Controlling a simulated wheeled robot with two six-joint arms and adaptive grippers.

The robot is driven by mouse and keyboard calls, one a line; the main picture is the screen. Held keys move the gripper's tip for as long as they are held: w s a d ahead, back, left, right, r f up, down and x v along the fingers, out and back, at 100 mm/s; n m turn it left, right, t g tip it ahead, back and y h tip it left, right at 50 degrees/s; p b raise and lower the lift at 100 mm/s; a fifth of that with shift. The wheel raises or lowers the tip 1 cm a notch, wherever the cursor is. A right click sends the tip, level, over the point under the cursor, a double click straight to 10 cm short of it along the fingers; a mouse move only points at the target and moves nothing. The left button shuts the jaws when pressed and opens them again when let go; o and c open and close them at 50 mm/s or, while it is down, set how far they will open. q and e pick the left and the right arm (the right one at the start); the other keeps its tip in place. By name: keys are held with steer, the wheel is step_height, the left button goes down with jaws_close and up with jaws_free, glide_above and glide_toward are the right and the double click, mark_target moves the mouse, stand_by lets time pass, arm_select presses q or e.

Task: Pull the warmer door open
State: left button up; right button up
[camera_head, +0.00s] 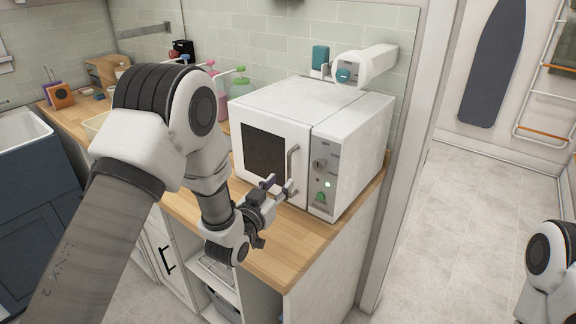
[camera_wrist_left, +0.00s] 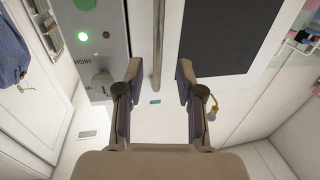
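The white warmer (camera_head: 300,95) stands on the wooden counter. Its door, with a dark window (camera_head: 264,153), is shut. The vertical metal handle (camera_head: 292,168) is on the door's right side, beside the control panel with its knobs and green light (camera_head: 326,184). My left gripper (camera_head: 280,187) is at the lower part of the handle. In the left wrist view, my left gripper (camera_wrist_left: 158,85) is open, with the handle (camera_wrist_left: 158,45) between the lines of its fingers and a gap on both sides. My right gripper is out of view; only part of my right arm shows at the lower right.
The wooden counter (camera_head: 300,240) has a narrow bare strip in front of the warmer. Green and pink pump bottles (camera_head: 239,93) stand left of the warmer. A white cabinet with open shelves is below. A white device (camera_head: 365,68) is behind the warmer. Floor at the right is clear.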

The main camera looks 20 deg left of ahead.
mark_target(288, 175)
arm_select(q)
steer(key=shift+w+d+r+p, duration=0.2)
steer(key=shift+w+r+p, duration=0.1)
steer(key=shift+w, duration=0.35)
steer(key=shift+w+d+r+p, duration=0.2)
steer(key=shift+w+r, duration=0.05)
steer(key=shift+w, duration=0.35)
steer(key=w, duration=0.1)
steer(key=w+f, duration=0.1)
steer(key=w, duration=0.1)
steer(key=shift+d, duration=0.2)
steer(key=shift+w+f, duration=0.1)
steer(key=shift+w, duration=0.15)
steer(key=shift+s+r, duration=0.2)
steer(key=shift+s, duration=0.1)
jaws_close()
steer(key=shift+s, duration=0.1)
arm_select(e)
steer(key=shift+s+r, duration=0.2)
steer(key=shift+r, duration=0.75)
arm_select(q)
steer(key=shift+f, duration=0.1)
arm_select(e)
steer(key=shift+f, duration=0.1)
